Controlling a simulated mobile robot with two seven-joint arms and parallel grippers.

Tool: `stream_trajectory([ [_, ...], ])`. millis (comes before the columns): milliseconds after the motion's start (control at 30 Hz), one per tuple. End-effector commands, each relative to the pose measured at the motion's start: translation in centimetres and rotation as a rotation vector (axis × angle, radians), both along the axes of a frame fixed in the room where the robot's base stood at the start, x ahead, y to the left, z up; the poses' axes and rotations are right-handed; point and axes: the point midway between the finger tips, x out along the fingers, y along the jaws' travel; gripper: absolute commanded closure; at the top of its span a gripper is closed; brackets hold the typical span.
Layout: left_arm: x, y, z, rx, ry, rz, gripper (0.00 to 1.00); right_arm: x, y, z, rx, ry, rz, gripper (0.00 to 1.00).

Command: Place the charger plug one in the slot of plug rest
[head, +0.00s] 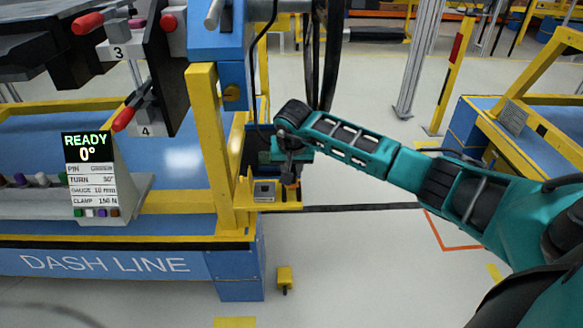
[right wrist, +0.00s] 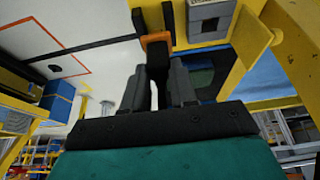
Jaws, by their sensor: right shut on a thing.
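My right gripper (head: 289,174) points down beside the yellow bracket at the right end of the blue station. In the right wrist view its two grey fingers (right wrist: 163,85) are shut on a black plug with an orange band (right wrist: 155,39), which I take as charger plug one. In the head view only a small orange part of the plug (head: 291,185) shows under the fingers. The plug rest, a grey block with a dark opening (head: 264,190), sits on the yellow bracket, left of the plug. Whether the plug touches the bracket cannot be told. My left gripper is out of view.
A yellow post (head: 208,150) stands just left of the bracket. The display reading READY (head: 86,148) stands on the blue station (head: 120,262).

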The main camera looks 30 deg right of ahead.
Motion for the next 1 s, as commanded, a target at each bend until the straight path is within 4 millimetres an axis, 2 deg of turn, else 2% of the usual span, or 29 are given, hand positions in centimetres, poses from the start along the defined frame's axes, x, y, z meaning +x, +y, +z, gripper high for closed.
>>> stream_trajectory([
  [533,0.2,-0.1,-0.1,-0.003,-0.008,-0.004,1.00,0.0,0.0,-1.1,-0.001,-0.001,0.000,1.00],
  [567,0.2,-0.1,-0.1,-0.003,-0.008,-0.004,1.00,0.0,0.0,-1.2,-0.001,0.000,0.000,0.70],
  [600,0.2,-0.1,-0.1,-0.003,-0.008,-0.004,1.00,0.0,0.0,-1.2,-0.001,0.000,0.000,0.66],
  [800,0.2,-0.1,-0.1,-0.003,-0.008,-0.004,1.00,0.0,0.0,-1.2,-0.001,0.000,0.000,0.48],
  [1000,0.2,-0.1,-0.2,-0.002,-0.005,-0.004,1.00,0.0,0.0,-1.2,-0.001,0.000,0.000,0.48],
])
